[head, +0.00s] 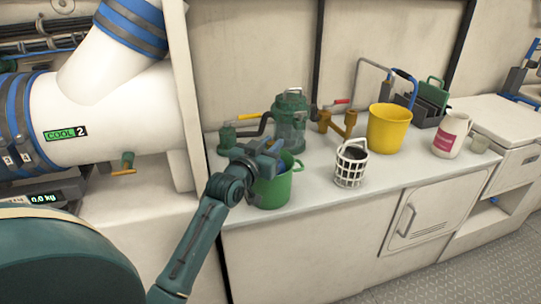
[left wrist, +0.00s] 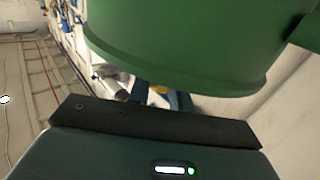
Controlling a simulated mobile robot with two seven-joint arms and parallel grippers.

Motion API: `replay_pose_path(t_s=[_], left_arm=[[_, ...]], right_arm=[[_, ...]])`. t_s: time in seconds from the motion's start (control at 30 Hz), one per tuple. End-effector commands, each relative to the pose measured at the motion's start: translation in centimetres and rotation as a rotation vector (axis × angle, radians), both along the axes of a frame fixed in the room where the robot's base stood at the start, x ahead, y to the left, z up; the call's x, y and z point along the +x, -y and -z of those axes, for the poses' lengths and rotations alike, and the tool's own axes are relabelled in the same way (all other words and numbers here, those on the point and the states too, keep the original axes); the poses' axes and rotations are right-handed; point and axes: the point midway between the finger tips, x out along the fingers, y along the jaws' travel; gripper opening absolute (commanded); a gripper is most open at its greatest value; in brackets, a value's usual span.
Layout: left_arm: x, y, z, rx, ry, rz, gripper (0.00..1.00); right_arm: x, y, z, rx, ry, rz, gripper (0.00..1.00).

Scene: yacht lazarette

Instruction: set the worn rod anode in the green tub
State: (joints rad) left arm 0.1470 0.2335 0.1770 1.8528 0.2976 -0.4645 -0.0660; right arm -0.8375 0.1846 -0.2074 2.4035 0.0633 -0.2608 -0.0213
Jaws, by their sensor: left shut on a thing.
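The green tub (head: 273,187) stands near the left front edge of the white counter. My left gripper (head: 268,153) reaches in from the left and is over the tub's rim, hiding part of its opening. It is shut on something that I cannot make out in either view. In the left wrist view, a large curved green wall, apparently the tub (left wrist: 190,45), fills the top, close beyond my dark gripper. I cannot identify the worn rod anode in either view. My right gripper is not in view.
A green strainer housing (head: 290,122) stands behind the tub. A white basket (head: 351,167), a yellow bucket (head: 388,130) and a white jug (head: 450,135) stand to the right on the counter (head: 330,203). A big white pipe (head: 110,112) and a panel bound the left side.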

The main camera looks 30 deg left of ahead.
Motion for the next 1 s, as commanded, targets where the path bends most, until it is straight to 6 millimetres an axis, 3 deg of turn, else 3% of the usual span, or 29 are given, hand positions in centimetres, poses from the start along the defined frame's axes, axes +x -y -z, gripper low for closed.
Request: replay_pose_path(t_s=[0.1, 0.53, 0.57, 0.6, 0.8, 1.0], left_arm=[[0.0, 0.0, 1.7, 0.000, 0.001, 0.000, 0.00], [0.0, 0.0, 2.3, 0.001, 0.002, 0.000, 0.00], [0.0, 0.0, 2.3, 0.001, 0.001, 0.000, 0.22], [0.0, 0.0, 2.3, 0.000, 0.002, 0.000, 0.25], [0.0, 0.0, 2.2, 0.001, 0.002, 0.000, 0.41], [0.0, 0.0, 2.2, 0.001, 0.002, 0.000, 0.43]], right_arm=[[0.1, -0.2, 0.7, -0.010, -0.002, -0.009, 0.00], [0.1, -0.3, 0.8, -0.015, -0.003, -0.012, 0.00], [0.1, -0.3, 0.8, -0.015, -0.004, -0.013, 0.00], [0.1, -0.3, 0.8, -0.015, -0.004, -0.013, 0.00], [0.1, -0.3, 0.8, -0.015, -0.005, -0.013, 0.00], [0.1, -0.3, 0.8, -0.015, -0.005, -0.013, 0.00]])
